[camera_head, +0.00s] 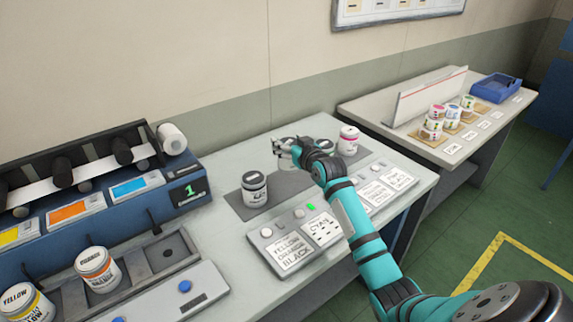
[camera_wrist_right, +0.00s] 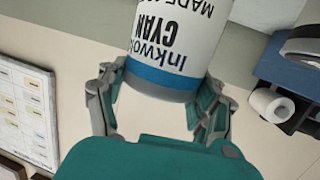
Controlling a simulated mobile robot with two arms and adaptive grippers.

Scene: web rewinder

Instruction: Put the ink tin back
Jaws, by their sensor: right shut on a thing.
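My right gripper (camera_head: 285,152) is over the back of the grey table. In the right wrist view my gripper (camera_wrist_right: 158,105) is shut on a white ink tin (camera_wrist_right: 178,45) with a blue band, whose label reads CYAN and shows upside down. In the head view my gripper and wrist mostly hide that tin. A tin with a dark label (camera_head: 254,190) stands on the dark mat (camera_head: 240,206), left of my gripper. An orange tin (camera_head: 98,270) and a yellow tin (camera_head: 27,303) sit in the rack at the lower left, with an empty recess (camera_head: 168,254) beside the orange one. My left gripper is out of view.
The blue rewinder (camera_head: 193,198) with rolls and coloured panels stands at the left. A pink-banded tin (camera_head: 348,140) stands behind my wrist. A label panel (camera_head: 292,250) with a green light runs along the table's front. A second table (camera_head: 375,105) at right holds small tins and a blue tray (camera_head: 495,87).

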